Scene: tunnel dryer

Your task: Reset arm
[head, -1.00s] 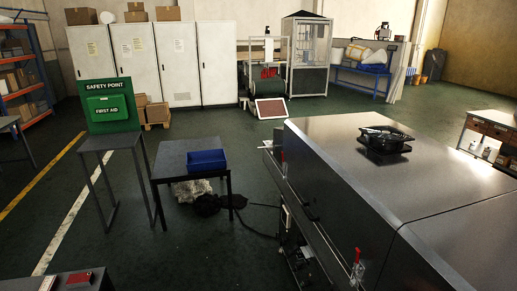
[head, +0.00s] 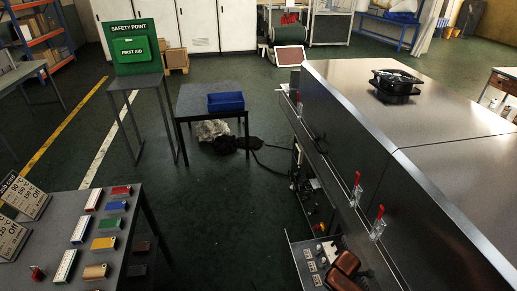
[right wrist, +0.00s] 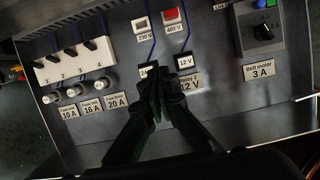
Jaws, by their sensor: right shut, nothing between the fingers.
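My right gripper (right wrist: 158,88) is in the right wrist view with its two dark fingers together and nothing between them. The fingertips lie over a grey panel (right wrist: 115,110), in front of the 24 V and 12 V labels. Whether they touch the panel I cannot tell. The fingers partly cover the label of the 12 V relay (right wrist: 190,82). My left gripper is in neither view.
The panel carries a white switch block (right wrist: 72,62), several fuses and a belt motor knob (right wrist: 264,33). The long dryer housing (head: 400,130) fills the right. A table (head: 60,215) with coloured blocks stands front left. Dark floor (head: 220,220) lies open between.

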